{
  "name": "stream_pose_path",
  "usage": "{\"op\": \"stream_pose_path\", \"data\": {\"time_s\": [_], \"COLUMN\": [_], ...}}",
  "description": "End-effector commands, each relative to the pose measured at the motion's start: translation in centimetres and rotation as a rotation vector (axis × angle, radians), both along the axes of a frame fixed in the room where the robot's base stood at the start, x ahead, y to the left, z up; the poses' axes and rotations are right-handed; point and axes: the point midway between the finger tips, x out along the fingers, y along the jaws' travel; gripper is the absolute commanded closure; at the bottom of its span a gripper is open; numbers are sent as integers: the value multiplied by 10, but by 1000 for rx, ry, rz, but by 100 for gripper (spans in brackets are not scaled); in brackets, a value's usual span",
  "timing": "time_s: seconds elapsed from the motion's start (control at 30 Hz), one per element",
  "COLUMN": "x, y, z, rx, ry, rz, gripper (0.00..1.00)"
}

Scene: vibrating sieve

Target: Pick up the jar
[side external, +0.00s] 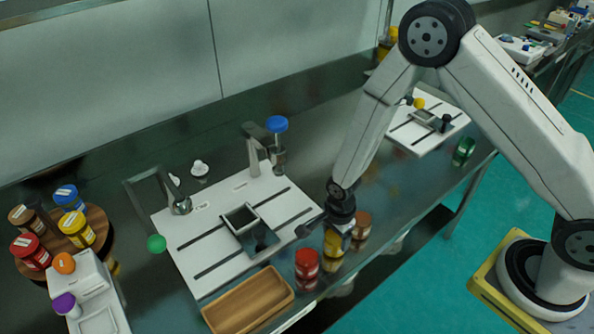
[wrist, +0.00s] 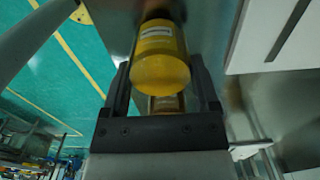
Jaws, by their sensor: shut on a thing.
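A yellow jar (side external: 333,243) stands near the front edge of the steel table in the side view. My gripper (side external: 338,222) reaches down over it from above and is shut on it. In the wrist view the yellow jar (wrist: 160,62) fills the gap between the two dark fingers of my gripper (wrist: 161,85). Part of the jar is hidden by the gripper in the side view. I cannot tell whether the jar still touches the table.
A red jar (side external: 307,264) stands left of the yellow one and a copper-brown jar (side external: 361,222) to its right, both close. A wooden tray (side external: 222,318) and a white sieve plate (side external: 190,276) lie left. A round wooden stand (side external: 98,216) holds several jars.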

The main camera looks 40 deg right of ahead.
Motion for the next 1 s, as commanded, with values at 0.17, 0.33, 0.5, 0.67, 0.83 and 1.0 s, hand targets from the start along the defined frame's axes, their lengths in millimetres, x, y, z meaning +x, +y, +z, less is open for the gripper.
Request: {"op": "stream_pose_path", "data": {"time_s": [0.17, 0.33, 0.5, 0.67, 0.83, 1.0], "x": [0, 1, 1, 1, 1, 0], "y": [0, 0, 0, 0, 0, 0], "z": [11, 28, 49, 69, 85, 94], "rx": [0, 1, 1, 1, 0, 0], "ry": [-1, -3, -3, -3, -2, -1], "rz": [0, 0, 0, 0, 0, 0], "gripper": [81, 81, 81, 81, 81, 81]}}
